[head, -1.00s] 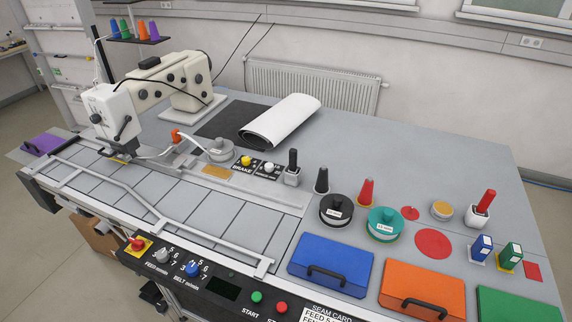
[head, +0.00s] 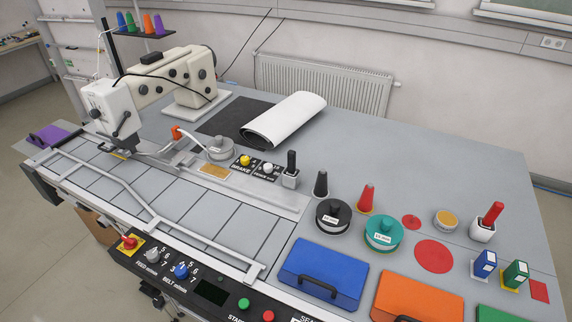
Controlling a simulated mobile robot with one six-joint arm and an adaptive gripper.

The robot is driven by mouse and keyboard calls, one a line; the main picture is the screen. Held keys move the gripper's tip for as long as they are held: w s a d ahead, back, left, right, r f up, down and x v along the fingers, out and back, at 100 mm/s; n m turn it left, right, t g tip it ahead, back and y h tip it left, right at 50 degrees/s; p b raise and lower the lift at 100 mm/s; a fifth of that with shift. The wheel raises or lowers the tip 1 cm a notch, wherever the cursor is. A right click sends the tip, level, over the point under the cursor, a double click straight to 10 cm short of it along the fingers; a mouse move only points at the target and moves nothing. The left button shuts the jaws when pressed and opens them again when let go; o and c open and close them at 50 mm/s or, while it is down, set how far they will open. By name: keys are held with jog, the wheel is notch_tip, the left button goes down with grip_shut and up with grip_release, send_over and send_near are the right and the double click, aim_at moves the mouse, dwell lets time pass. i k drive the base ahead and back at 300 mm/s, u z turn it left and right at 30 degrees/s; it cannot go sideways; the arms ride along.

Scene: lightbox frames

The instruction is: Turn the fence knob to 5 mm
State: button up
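The fence knob appears to be the white knob (head: 268,168) on the small black plate right of the yellow brake knob (head: 245,160), on the metal strip of the worktable. The plate's lettering and the knob's pointer are too small to read for certain. The sewing machine (head: 150,92) stands behind and to the left. My gripper is not in view.
Right of the knob stands a white holder with a black handle (head: 291,170). A grey spool (head: 220,149) is to its left, and a white roll (head: 285,120) lies behind. Blue (head: 322,272) and orange (head: 418,297) cases line the front edge.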

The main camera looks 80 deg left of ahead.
aim_at(267, 167)
jog(key=z, duration=0.75)
jog(key=k, duration=2.05)
jog(key=u, duration=1.3)
